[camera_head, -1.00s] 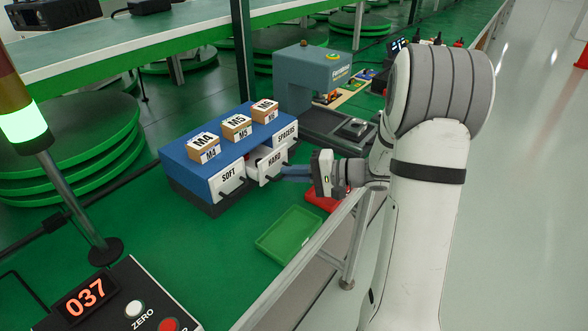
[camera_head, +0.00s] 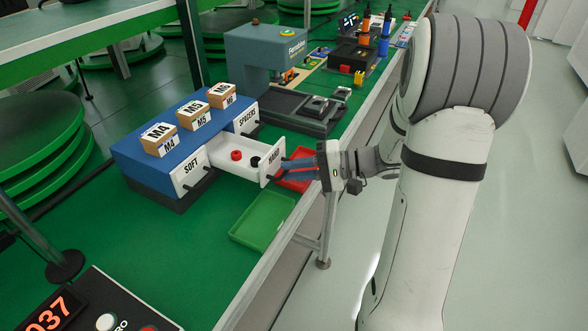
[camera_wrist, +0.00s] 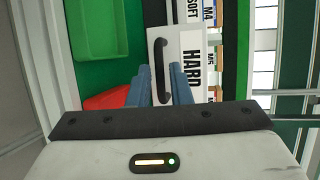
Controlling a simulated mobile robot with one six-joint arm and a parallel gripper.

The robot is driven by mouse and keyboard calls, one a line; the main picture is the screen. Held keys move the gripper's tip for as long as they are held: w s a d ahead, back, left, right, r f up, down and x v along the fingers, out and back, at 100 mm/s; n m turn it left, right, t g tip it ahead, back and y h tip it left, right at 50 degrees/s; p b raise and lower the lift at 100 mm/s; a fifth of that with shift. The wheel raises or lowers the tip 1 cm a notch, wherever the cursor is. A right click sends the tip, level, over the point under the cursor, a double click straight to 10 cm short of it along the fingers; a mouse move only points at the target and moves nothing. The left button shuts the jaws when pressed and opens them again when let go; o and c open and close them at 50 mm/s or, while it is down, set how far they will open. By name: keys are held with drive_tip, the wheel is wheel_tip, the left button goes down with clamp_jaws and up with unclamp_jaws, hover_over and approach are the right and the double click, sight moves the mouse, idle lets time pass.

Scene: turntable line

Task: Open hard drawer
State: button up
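The hard drawer (camera_head: 224,153) is pulled well out of the blue cabinet (camera_head: 144,138). Its white front, labelled HARD, also shows in the wrist view (camera_wrist: 189,40), with a dark bar handle (camera_wrist: 161,60). Inside the drawer lie a red round piece (camera_head: 236,155) and a black one (camera_head: 255,162). My gripper (camera_head: 285,167) is at the drawer front, its blue fingers on either side of the handle, shut on it. In the wrist view the fingers (camera_wrist: 162,84) flank the handle closely. Part of the drawer front is hidden by the fingers in the head view.
The SOFT drawer (camera_head: 191,172) and SPACERS drawer (camera_head: 247,118) look shut. Boxes marked M4 (camera_head: 160,140), M5 and M6 stand on the cabinet. A green tray (camera_head: 262,220) and a red tray (camera_head: 296,182) lie near the table edge. A grey-blue press (camera_head: 262,55) stands behind.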

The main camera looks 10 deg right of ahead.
drive_tip(key=shift+o, duration=1.2)
drive_tip(key=shift+w, duration=0.1)
drive_tip(key=v, duration=0.7)
drive_tip(key=shift+d+p, duration=0.35)
drive_tip(key=shift+d, duration=0.05)
drive_tip(key=s+a+r+n+g+h+p, duration=0.3)
drive_tip(key=s+a+r+g+h+p, duration=0.4)
drive_tip(key=s+r+h+p, duration=0.5)
drive_tip(key=s+r+t+h+p, duration=0.1)
drive_tip(key=s+r+n+t+h+p, duration=0.1)
drive_tip(key=r+t, duration=0.1)
drive_tip(key=s+d+r+t+p, duration=0.1)
drive_tip(key=p, duration=0.1)
drive_tip(key=shift+r+t+h, duration=0.25)
drive_tip(key=shift+t+h, duration=0.15)
